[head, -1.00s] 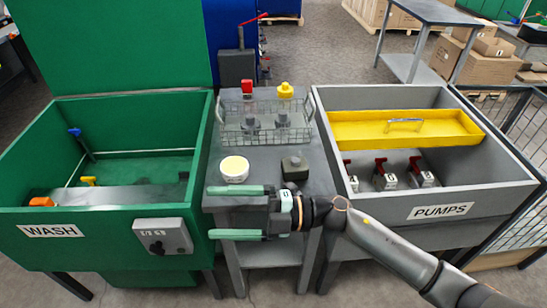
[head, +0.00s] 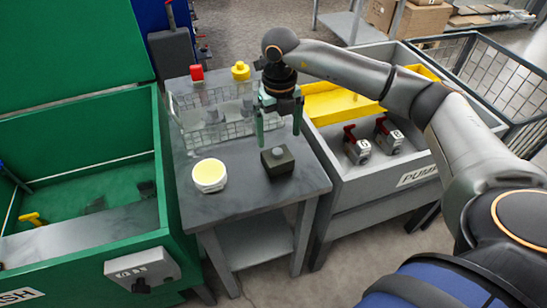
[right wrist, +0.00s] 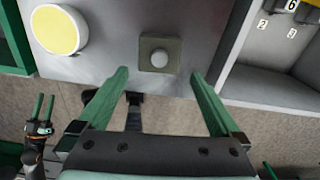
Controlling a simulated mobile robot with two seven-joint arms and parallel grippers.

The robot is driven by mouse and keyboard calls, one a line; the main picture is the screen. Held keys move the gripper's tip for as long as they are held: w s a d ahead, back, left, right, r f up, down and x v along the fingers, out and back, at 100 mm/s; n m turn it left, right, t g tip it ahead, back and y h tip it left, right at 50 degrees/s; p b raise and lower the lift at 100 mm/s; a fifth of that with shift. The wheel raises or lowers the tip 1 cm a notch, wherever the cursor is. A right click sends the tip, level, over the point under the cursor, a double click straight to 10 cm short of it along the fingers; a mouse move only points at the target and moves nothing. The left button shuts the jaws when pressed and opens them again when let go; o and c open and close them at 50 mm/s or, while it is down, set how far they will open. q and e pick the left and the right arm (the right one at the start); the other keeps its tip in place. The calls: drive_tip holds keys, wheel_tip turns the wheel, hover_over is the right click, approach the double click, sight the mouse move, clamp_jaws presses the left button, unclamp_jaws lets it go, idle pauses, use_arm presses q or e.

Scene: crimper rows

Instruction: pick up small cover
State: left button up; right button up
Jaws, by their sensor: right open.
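A small dark square piece with a round grey knob on top (head: 277,161) sits on the grey table's front right part. I take it to be the small cover. My right gripper (head: 279,135) points down with its fingers apart and empty, just above and behind the piece in the head view. In the right wrist view the piece (right wrist: 147,53) lies beyond the fingertips, between their lines, and the right gripper (right wrist: 160,78) is clear of it. My left gripper (right wrist: 43,108) shows small at the left of the right wrist view, its two fingers apart with nothing between them.
A round white tub with a yellow top (head: 209,175) stands left of the piece. The green wash bin (head: 172,205) is left; the grey pumps bin (head: 345,195) is right. The table's front is bare.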

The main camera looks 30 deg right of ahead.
sight(278, 150)
drive_tip(key=f, duration=0.9)
drive_tip(key=shift+w+f, duration=0.2)
drive_tip(key=shift+f, duration=0.05)
drive_tip(key=shift+r, duration=0.1)
drive_tip(key=c, duration=1.5)
